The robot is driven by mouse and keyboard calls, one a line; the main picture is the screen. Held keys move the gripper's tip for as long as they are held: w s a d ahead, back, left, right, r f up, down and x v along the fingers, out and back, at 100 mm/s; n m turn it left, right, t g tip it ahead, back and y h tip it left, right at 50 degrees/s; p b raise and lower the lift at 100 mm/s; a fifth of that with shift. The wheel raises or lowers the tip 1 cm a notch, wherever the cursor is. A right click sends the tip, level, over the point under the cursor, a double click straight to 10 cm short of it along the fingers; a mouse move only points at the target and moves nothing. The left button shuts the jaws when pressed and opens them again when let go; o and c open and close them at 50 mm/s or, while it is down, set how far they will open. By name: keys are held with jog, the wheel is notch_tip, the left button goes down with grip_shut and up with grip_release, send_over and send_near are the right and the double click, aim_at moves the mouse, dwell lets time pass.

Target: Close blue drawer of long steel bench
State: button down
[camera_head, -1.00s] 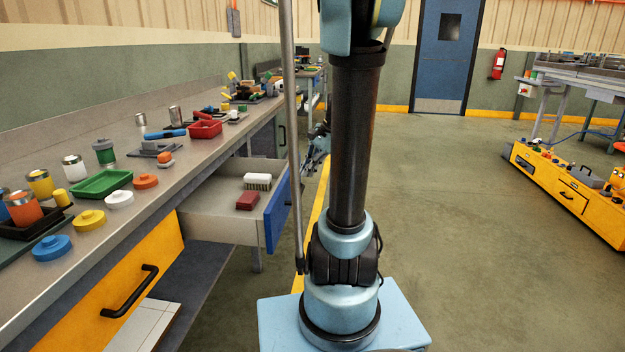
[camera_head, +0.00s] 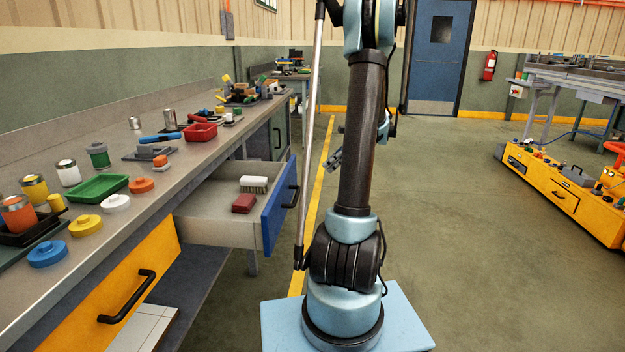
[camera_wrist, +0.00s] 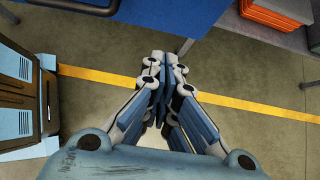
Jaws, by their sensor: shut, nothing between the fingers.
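The blue drawer (camera_head: 272,222) of the long steel bench (camera_head: 95,225) stands pulled out, its blue front facing right with a dark handle (camera_head: 292,183). A white-topped brush (camera_head: 254,182) and a dark red block (camera_head: 243,203) lie inside it. My gripper (camera_head: 334,160) is to the right of the drawer front, apart from it, partly hidden behind my arm. In the wrist view my gripper (camera_wrist: 164,60) is shut and empty, with a blue panel (camera_wrist: 165,14), apparently the drawer front, beyond its tips.
A yellow drawer (camera_head: 120,290) is shut in the bench nearer me. Jars, lids and trays stand on the bench top. A yellow line (camera_head: 317,190) runs along the floor. Open floor lies to the right, up to a yellow cart (camera_head: 560,195).

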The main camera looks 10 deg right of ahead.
jog(key=a+r+x, duration=0.2)
jog(key=x, duration=1)
jog(key=shift+w+a+f, duration=0.2)
jog(key=shift+w, duration=0.2)
